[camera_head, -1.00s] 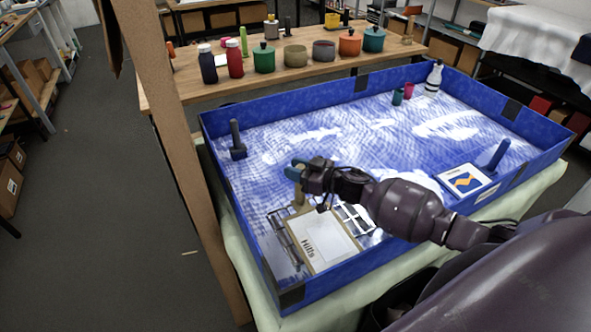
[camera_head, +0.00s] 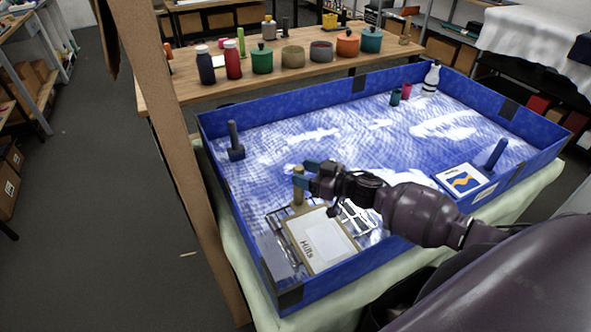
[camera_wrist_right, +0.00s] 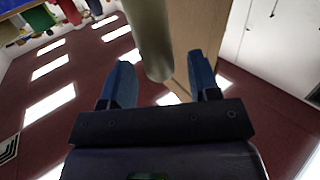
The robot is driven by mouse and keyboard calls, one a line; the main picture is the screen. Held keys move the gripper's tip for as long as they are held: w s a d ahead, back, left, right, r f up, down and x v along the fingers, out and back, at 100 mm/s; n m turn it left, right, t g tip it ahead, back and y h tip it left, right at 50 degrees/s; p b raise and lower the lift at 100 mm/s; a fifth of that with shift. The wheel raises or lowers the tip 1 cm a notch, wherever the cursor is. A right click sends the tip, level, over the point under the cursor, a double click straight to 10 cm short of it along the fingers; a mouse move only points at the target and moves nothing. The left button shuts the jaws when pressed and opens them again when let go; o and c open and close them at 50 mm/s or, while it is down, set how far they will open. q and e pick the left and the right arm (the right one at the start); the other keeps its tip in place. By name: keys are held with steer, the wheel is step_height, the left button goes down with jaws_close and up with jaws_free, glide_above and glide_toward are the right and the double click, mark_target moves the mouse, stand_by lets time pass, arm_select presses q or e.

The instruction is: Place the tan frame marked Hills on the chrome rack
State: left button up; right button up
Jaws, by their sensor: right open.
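The tan frame (camera_head: 336,255) marked Hills lies over the chrome rack (camera_head: 283,240), in the near left part of the blue-walled bin. Rack bars show on both sides of the frame. A tan upright handle (camera_head: 299,190) stands at its far edge. My right gripper (camera_head: 306,168) is at the top of this handle with its blue fingers apart. In the right wrist view the handle (camera_wrist_right: 150,38) rises between the open fingers (camera_wrist_right: 160,82), with gaps beside it. My left gripper is not in view.
The blue bin wall (camera_head: 235,235) surrounds the area. A dark handled block (camera_head: 235,143) stands left, and a blue frame with an orange wave (camera_head: 462,180) lies right. A bottle (camera_head: 432,80) and small cups stand at the far right. Pots line the wooden table (camera_head: 185,92) behind.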

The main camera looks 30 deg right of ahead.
steer(key=v, duration=0.8)
steer(key=shift+s, duration=0.2)
steer(key=shift+d+r, duration=0.1)
